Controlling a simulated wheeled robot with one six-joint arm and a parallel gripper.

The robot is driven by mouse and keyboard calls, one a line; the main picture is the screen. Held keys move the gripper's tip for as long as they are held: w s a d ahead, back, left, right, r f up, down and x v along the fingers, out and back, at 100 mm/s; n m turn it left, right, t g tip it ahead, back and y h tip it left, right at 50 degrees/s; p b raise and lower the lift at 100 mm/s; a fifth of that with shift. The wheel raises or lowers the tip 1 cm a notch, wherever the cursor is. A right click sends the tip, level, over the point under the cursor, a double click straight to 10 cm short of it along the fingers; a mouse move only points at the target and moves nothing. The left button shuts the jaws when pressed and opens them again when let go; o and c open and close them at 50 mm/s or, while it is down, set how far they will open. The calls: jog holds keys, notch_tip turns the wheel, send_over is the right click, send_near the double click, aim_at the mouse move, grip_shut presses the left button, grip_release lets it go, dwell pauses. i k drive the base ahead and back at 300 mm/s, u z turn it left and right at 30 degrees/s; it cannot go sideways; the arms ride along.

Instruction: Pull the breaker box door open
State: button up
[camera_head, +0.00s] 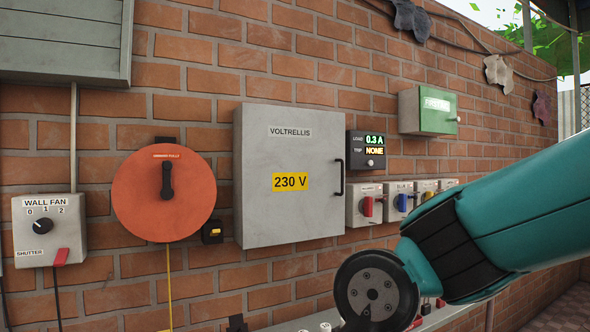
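The breaker box (289,215) is a grey metal cabinet on the brick wall, near the middle of the view. Its door is shut and carries a "VOLTRELLIS" label and a yellow "230 V" sign (291,182). A black bar handle (340,178) stands upright at the door's right edge, with nothing touching it. My teal arm reaches in from the right and bends at a dark round joint below and right of the box. My gripper is not in view, so its state and its distance from the handle are hidden.
A load display (366,150) and several switch boxes with coloured knobs (368,206) sit right of the handle. A green box (428,111) hangs above them. A large orange disc (164,193) and a wall fan switch (49,230) are at left. A ledge (290,326) runs below.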

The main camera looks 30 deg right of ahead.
aim_at(293, 160)
jog(key=k, duration=0.55)
jog(key=z, duration=0.8)
jog(key=i, duration=1.45)
jog(key=u, duration=0.2)
